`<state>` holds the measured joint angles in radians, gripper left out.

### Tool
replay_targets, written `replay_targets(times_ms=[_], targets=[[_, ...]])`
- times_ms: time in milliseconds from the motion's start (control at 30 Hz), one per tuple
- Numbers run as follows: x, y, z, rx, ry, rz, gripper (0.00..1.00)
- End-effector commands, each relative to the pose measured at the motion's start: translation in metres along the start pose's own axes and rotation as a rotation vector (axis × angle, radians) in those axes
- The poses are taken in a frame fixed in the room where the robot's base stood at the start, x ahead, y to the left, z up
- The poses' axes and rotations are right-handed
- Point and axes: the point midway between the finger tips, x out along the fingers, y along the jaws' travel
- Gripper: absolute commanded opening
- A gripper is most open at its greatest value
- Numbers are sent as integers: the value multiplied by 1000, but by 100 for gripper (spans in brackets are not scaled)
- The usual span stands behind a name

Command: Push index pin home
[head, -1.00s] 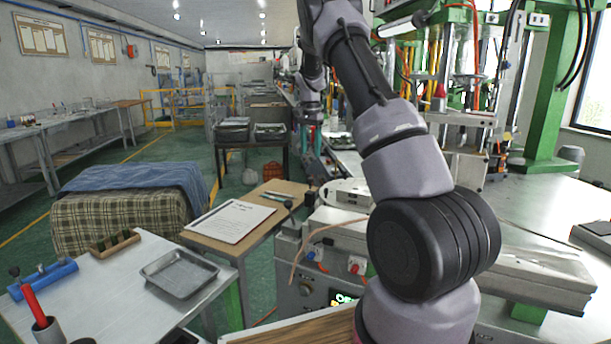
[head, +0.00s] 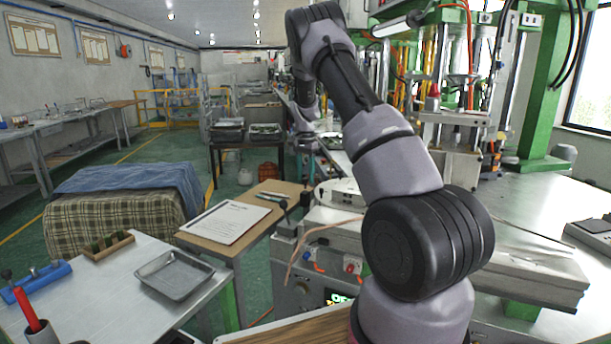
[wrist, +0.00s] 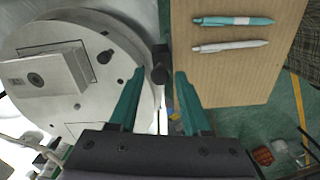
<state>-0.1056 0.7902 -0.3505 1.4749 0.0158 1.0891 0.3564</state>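In the wrist view, a dark knob, which looks like the index pin's head (wrist: 160,74), stands at the right edge of a round metal plate (wrist: 124,85). My gripper (wrist: 160,75) has two teal fingers spread apart, with the knob showing between their tips. I cannot tell whether either finger touches it, or how deep the pin sits. In the head view, the pale round plate (head: 340,194) is partly hidden behind my arm. My gripper cannot be made out clearly there.
A metal block (wrist: 45,76) sits on the plate. A brown board with a teal pen (wrist: 232,21) and a white pen (wrist: 230,45) lies close on the right. In the head view, a metal tray (head: 174,275) rests on the left bench.

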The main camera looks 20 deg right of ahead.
Motion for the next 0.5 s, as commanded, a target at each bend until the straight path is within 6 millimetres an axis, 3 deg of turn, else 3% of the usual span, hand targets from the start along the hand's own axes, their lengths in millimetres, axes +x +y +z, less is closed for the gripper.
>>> replay_targets(times_ms=[33, 100, 500], targets=[[0, 0, 0, 0, 0, 0, 25], [0, 0, 0, 0, 0, 0, 0], [0, 0, 0, 0, 0, 0, 0]])
